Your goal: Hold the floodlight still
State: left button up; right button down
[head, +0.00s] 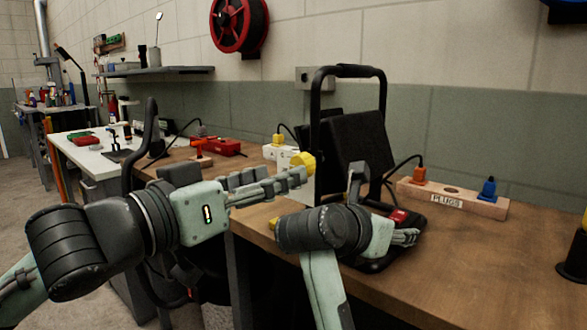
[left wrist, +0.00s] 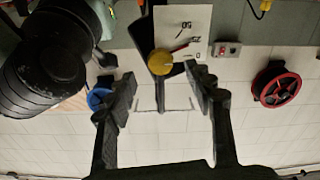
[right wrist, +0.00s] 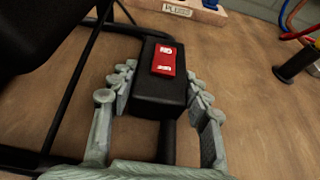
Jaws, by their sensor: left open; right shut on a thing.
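The black floodlight (head: 360,140) stands on the wooden bench with its lamp head inside a tubular frame. My right gripper (head: 385,207) is at its base. In the right wrist view the fingers (right wrist: 160,88) are shut on both sides of the floodlight's black switch box, with a red rocker switch (right wrist: 165,60) on top. My left gripper (head: 298,175) is open, beside a yellow knob (head: 304,163).
A wooden plug block (head: 460,201) with orange and blue plugs lies right of the floodlight. A red toolbox (head: 222,147) is further back left. A red reel (head: 239,25) hangs on the wall. The bench front right is clear (head: 470,265).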

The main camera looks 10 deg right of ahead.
pick_arm(q)
jog(key=x, duration=0.5)
jog(key=c, duration=1.2)
